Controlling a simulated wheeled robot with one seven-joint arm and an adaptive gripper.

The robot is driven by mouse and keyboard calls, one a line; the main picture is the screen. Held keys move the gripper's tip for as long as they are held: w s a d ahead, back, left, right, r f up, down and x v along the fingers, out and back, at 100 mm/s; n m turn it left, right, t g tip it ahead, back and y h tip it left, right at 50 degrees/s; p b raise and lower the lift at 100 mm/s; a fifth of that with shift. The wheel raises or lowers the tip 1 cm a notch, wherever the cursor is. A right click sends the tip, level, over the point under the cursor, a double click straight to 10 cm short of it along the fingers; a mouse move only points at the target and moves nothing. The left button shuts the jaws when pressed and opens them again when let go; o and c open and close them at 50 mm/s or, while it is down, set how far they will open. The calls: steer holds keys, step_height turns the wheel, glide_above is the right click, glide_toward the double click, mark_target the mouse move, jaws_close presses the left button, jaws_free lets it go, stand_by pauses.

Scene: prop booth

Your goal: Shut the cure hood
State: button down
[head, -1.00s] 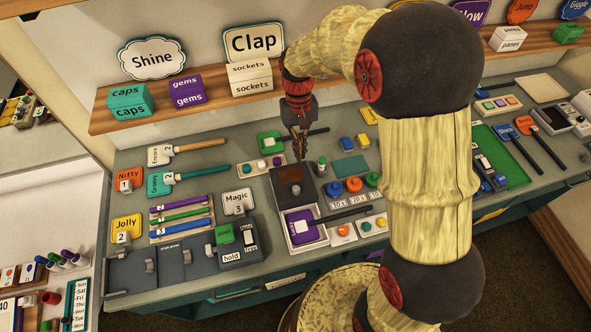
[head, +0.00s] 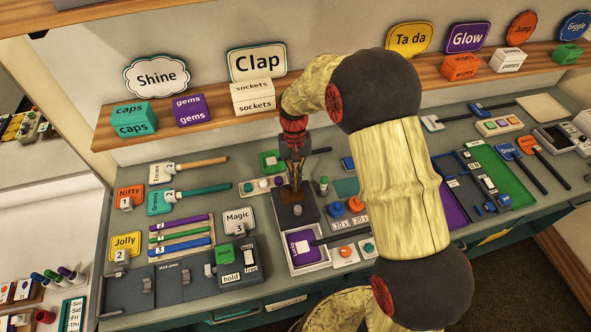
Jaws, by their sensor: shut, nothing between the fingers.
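A dark grey box-like unit (head: 304,213), which I take to be the cure hood, stands mid-counter behind a white tray. A small brown knob or spot (head: 297,210) shows on its face. Whether the hood is raised or down, and how far, I cannot tell. My gripper (head: 295,184) points down with its fingers shut and empty. In the picture it overlaps the unit's upper part and hides some of it. I cannot tell whether it touches.
Orange and blue round pieces (head: 337,209) sit close on the right. A green-capped bottle (head: 323,185) stands just right of my gripper. A shelf (head: 200,119) runs behind.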

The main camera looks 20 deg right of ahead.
mark_target(297, 202)
steer(key=shift+s+a+f, duration=0.1)
steer(key=shift+s+a, duration=0.1)
steer(key=shift+s, duration=0.85)
steer(key=shift+s+a+f, duration=0.1)
steer(key=shift+s+a, duration=0.05)
steer(key=shift+s, duration=0.85)
steer(key=s+p, duration=0.2)
steer(key=s, duration=1.2)
steer(key=shift+s, duration=0.15)
steer(key=v, duration=1.2)
